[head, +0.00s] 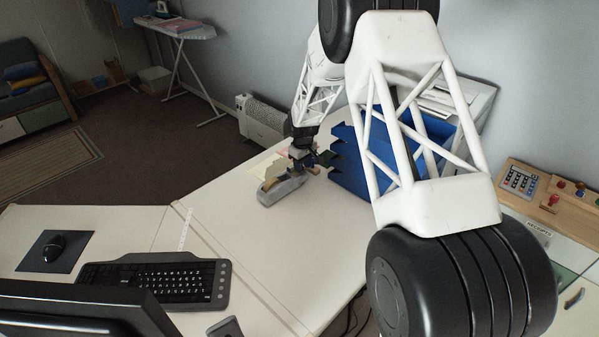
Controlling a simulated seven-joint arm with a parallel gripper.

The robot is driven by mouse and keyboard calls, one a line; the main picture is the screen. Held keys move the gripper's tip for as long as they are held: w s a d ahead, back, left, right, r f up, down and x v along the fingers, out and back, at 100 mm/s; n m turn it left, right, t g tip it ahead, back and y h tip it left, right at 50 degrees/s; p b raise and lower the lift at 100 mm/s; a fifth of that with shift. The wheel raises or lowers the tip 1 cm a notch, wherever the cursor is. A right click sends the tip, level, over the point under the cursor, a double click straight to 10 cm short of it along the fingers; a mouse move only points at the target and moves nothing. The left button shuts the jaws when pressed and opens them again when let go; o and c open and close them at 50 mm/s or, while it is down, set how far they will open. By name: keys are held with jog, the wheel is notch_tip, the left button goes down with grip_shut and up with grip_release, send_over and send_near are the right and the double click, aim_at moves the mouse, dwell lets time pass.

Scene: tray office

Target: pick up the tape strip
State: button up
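A grey tape dispenser (283,188) sits on the white desk, near its far end. My gripper (303,160) points down just above and behind the dispenser, close to its far end. The gripper is small and dark here, and its fingertips blend with the things around it, so I cannot tell whether it is open or holds anything. I cannot make out a separate tape strip at the dispenser. A thin pale strip with small marks (185,229) lies on the desk further left; I cannot tell whether it is tape or a ruler.
A blue tray unit (350,165) stands right of my gripper, partly behind my arm. A keyboard (160,280), a mouse on a dark pad (54,247) and a monitor (80,312) occupy the near left. The desk's middle (250,240) is mostly clear. A wooden organiser (555,195) stands right.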

jog(key=shift+c, duration=0.5)
grip_shut()
jog(key=shift+r, duration=0.15)
jog(key=shift+r, duration=0.5)
jog(key=shift+s+r, duration=0.2)
jog(key=shift+r, duration=0.4)
jog(key=shift+s+r, duration=0.15)
jog(key=shift+r, duration=0.4)
jog(key=s+d+r, duration=0.1)
jog(key=s+d, duration=0.1)
jog(key=s, duration=1.3)
jog(key=shift+d+r, duration=0.2)
jog(key=shift+d, duration=0.15)
jog(key=shift+w, duration=0.1)
